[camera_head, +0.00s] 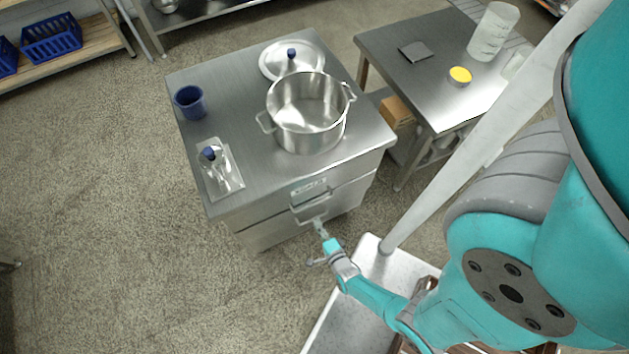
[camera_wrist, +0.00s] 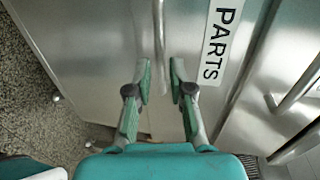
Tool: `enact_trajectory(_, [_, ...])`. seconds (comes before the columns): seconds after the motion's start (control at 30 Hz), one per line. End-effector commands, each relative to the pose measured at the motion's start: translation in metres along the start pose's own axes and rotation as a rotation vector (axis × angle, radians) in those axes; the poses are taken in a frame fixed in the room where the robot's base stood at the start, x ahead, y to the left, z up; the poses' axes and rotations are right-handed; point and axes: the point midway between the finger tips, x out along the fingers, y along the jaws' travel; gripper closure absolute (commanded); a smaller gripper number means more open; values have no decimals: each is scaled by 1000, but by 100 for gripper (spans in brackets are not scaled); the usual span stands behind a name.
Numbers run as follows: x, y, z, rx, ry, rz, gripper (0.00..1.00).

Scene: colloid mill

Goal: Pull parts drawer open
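The parts drawer is a steel drawer front (camera_wrist: 95,45) with a white "PARTS" label (camera_wrist: 218,45) in the wrist view. Its bar handle (camera_wrist: 159,45) runs lengthwise between my fingers. My gripper (camera_wrist: 160,82) is open, with one green-padded finger on each side of the bar and gaps visible; I cannot tell how deep the bar sits between them. In the head view my gripper (camera_head: 318,226) is at the front of the steel cabinet (camera_head: 245,185), just below the upper drawer's handle (camera_head: 312,208). The lower drawer's handle is hard to make out there. The drawers look shut.
On the cabinet stand a steel pot (camera_head: 308,135), a lid (camera_head: 280,62), a blue cup (camera_head: 190,103) and a tray (camera_head: 226,180). A side table (camera_head: 400,85) stands to the right. Another handle (camera_wrist: 298,85) shows at right in the wrist view. Floor is free at left.

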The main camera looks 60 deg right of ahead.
Motion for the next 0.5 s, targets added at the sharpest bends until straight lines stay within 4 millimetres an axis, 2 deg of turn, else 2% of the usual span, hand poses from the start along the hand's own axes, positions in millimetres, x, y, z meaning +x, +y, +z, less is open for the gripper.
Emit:
enact_trajectory(0.03, [10,-1,-1,0,4,-2,79])
enact_trajectory(0.2, [30,-1,0,0,2,-2,79])
enact_trajectory(0.5, [42,0,0,0,0,0,79])
